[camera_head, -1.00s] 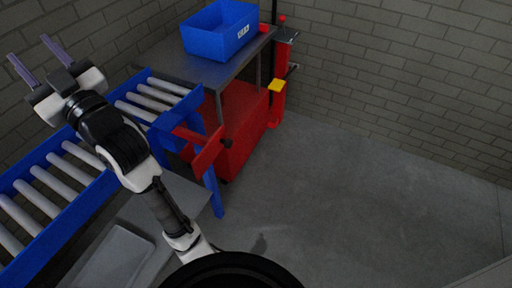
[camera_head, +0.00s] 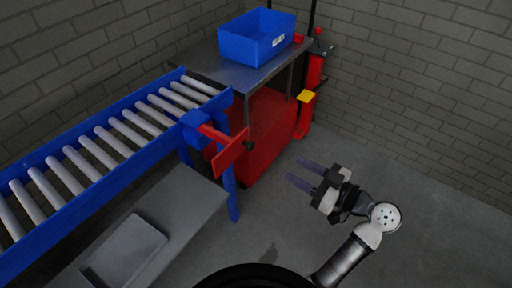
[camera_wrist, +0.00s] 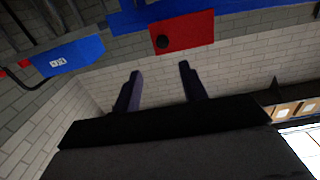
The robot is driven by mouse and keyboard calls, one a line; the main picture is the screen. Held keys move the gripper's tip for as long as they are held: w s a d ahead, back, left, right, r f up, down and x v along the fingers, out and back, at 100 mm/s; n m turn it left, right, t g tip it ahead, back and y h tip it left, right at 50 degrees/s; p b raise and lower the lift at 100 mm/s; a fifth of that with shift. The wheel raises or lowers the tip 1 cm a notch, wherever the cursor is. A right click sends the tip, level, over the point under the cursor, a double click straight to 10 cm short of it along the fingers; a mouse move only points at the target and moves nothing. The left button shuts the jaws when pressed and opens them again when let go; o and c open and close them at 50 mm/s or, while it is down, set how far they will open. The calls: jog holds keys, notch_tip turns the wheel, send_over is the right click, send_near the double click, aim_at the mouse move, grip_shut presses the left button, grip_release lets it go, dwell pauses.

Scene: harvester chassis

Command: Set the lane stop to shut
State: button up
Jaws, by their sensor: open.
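The lane stop is a red plate (camera_head: 231,153) with a black knob (camera_head: 248,146). It sits on a short red arm from a blue block (camera_head: 195,121) at the near side of the roller conveyor's (camera_head: 118,135) right end. The plate stands out from the conveyor's side, not across the rollers. In the wrist view the red plate (camera_wrist: 187,30) and knob (camera_wrist: 162,42) show above the fingertips. My gripper (camera_head: 297,172) is open and empty, to the right of the plate and apart from it, its fingers pointing left toward it. Both fingers (camera_wrist: 161,72) also show in the wrist view.
A metal table (camera_head: 220,66) with a blue bin (camera_head: 257,40) stands beyond the conveyor's end. A red cabinet (camera_head: 270,130) is under it. A grey shelf (camera_head: 185,205) with a tray (camera_head: 125,252) lies below the conveyor. Floor at right is clear.

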aim_at(252, 147)
jog(key=p+x, duration=0.3)
jog(key=x, duration=1)
jog(key=shift+s+a+r+p, duration=0.15)
jog(key=shift+a+p, duration=0.15)
jog(key=shift+a, duration=0.05)
grip_shut()
